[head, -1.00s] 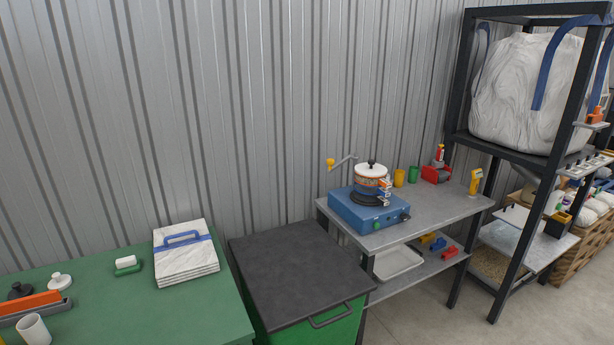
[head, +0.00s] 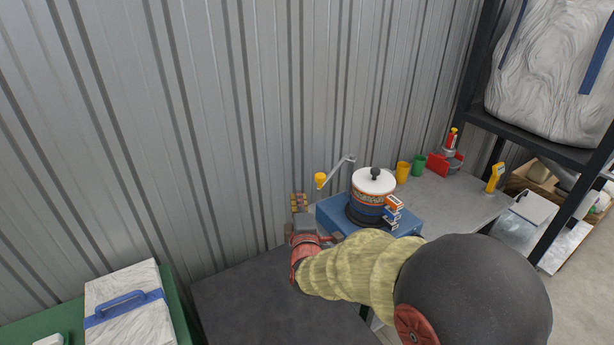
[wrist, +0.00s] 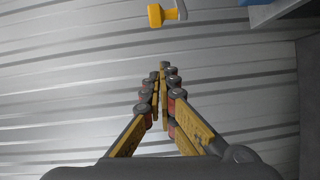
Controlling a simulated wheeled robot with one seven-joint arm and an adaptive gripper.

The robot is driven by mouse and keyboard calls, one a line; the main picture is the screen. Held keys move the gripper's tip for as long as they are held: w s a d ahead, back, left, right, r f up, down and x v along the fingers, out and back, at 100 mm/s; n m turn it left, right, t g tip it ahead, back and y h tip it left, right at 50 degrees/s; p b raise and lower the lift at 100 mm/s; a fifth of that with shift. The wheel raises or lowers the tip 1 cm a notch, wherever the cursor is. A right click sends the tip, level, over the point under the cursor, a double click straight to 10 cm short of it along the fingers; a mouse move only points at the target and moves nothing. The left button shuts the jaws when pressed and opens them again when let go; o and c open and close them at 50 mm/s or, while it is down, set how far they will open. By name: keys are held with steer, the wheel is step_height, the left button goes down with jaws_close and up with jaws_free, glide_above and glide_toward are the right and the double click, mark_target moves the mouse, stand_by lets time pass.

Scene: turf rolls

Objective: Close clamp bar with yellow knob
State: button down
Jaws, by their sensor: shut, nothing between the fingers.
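The yellow knob (head: 320,180) sits at the end of a grey clamp bar (head: 338,169). The bar sticks out to the left from behind the blue machine (head: 334,216) and is raised above it, near the wall. In the wrist view the yellow knob (wrist: 156,15) and a short piece of the bar (wrist: 181,10) are at the top edge. My gripper (head: 299,201) is below and left of the knob in the head view, apart from it. In the wrist view my gripper's fingers (wrist: 160,72) meet at their tips, with nothing between them.
A white-lidded pot (head: 373,184) stands on the blue machine. Yellow and green cups (head: 402,172) and a red tool (head: 446,155) are behind it on the grey table (head: 462,190). The corrugated wall (head: 230,120) is close behind my gripper. A dark-topped cabinet (head: 250,300) lies below.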

steer(key=w+d+b, duration=0.2)
steer(key=w, duration=0.7)
steer(key=shift+n+t, duration=0.3)
steer(key=shift+f, duration=0.1)
stand_by(0.4)
